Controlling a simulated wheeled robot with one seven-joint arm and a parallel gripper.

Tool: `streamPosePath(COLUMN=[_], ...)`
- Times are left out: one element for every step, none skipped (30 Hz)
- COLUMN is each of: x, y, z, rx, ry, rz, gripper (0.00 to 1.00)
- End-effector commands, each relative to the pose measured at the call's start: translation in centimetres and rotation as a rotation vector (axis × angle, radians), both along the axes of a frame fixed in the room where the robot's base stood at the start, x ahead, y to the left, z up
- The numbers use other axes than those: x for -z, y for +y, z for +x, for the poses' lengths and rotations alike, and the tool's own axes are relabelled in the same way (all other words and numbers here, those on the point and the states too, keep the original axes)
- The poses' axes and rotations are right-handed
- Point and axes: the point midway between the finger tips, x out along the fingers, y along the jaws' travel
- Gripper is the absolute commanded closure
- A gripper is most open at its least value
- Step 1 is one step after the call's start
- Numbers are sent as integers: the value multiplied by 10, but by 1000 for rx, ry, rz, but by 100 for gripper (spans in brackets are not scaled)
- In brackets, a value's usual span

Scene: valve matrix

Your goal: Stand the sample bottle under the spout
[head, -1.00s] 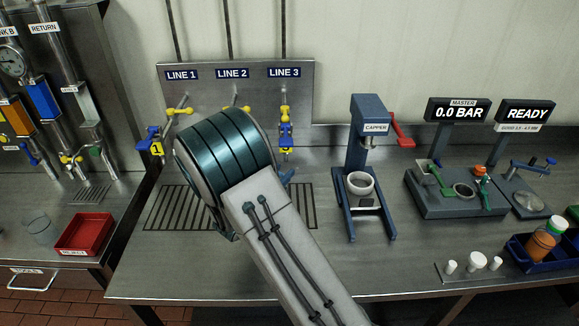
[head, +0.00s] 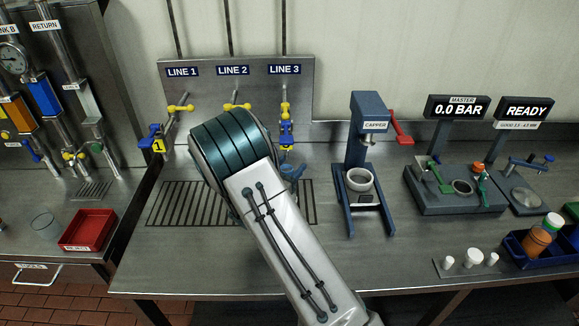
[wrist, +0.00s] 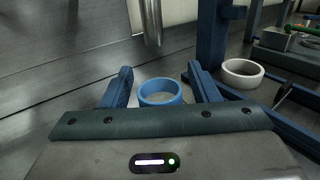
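In the wrist view a round blue rim (wrist: 160,92), open at the top and pale inside, stands between the fingers of my gripper (wrist: 160,76). It seems to be the sample bottle; its lower part is hidden by my gripper. The two blue fingers are spread, with a narrow gap on each side of the rim. A metal spout (wrist: 151,22) hangs above and behind the rim; I cannot tell whether it is exactly over it. In the head view my arm hides the bottle, and only a blue finger part of my gripper (head: 292,172) shows, below the LINE 3 valve (head: 286,130).
The capper (head: 369,125) with its white ring (head: 359,180) stands right of my gripper. A drain grate (head: 180,204) lies in the counter beneath my arm. Valves for LINE 1 (head: 160,137) and LINE 2 (head: 236,106) are close behind.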

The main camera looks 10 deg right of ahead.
Motion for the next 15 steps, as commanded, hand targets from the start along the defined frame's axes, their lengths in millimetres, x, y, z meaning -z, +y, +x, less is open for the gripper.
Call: streamPosePath(x=[0,0,0,0,0,0,0,-1,-2,-4,-6,-3,-1,-1,-1], y=[0,0,0,0,0,0,0,0,0,0,0,4,8,12,18], z=[0,0,0,0,0,0,0,0,0,0,0,-3,-7,-10,-16], rx=[0,0,0,0,0,0,0,0,0,0,0,-2,-3,-3,-4], ry=[0,0,0,0,0,0,0,0,0,0,0,1,1,1,1], rz=[0,0,0,0,0,0,0,0,0,0,0,1,1,2,2], gripper=[45,45,45,45,45,45,45,45,45,45,45,45,45,45,45])
